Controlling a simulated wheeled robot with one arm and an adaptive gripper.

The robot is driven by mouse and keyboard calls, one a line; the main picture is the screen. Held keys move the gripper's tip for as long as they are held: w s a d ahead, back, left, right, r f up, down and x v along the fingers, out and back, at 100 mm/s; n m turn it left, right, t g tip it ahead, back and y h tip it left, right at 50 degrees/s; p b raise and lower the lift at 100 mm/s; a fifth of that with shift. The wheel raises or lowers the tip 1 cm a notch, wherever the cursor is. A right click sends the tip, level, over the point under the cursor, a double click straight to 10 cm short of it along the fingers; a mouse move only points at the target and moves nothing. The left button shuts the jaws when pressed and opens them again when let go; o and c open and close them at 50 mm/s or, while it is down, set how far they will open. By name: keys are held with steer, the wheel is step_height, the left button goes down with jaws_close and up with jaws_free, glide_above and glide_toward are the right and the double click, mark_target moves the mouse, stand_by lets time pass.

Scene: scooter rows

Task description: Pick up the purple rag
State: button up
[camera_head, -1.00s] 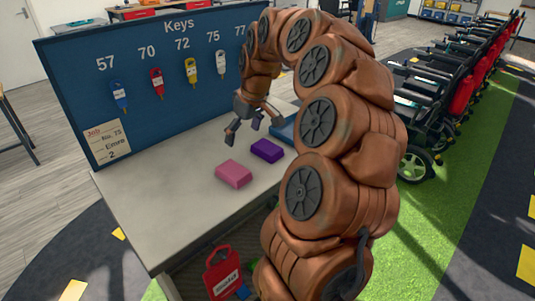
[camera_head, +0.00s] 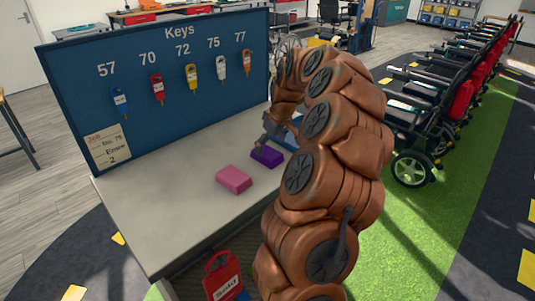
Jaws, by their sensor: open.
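The purple rag (camera_head: 267,157) is a small folded block on the grey bench top (camera_head: 165,205), to the right of a pink folded rag (camera_head: 234,180). My gripper (camera_head: 272,143) is low at the far edge of the purple rag, with its fingers pointing down. It is open, and nothing shows in it. One finger shows beside the rag; the other is partly hidden by my arm. I cannot tell whether the fingers touch the rag.
A blue key board (camera_head: 160,55) with several hanging keys stands along the bench's back edge. A blue object (camera_head: 289,137) lies partly behind my arm. A red tag (camera_head: 223,275) hangs below the bench front. The bench's left part is clear.

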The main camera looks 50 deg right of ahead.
steer(key=shift+x, duration=1.45)
steer(key=shift+a, duration=0.1)
steer(key=c, duration=1.1)
steer(key=shift+r, duration=0.1)
steer(key=shift+c, duration=0.2)
steer(key=shift+w+b+v, duration=0.2)
steer(key=shift+v, duration=0.6)
steer(key=shift+w+b+v, duration=0.15)
steer(key=shift+b+v, duration=0.05)
steer(key=shift+v, duration=0.65)
steer(key=shift+s+a, duration=0.5)
steer(key=shift+a, duration=0.1)
steer(key=s+a+r+b, duration=0.1)
steer(key=s+a+b, duration=0.2)
steer(key=s+a, duration=0.7)
steer(key=shift+a+r+b, duration=0.15)
steer(key=shift+r+b, duration=0.15)
steer(key=shift+b, duration=0.05)
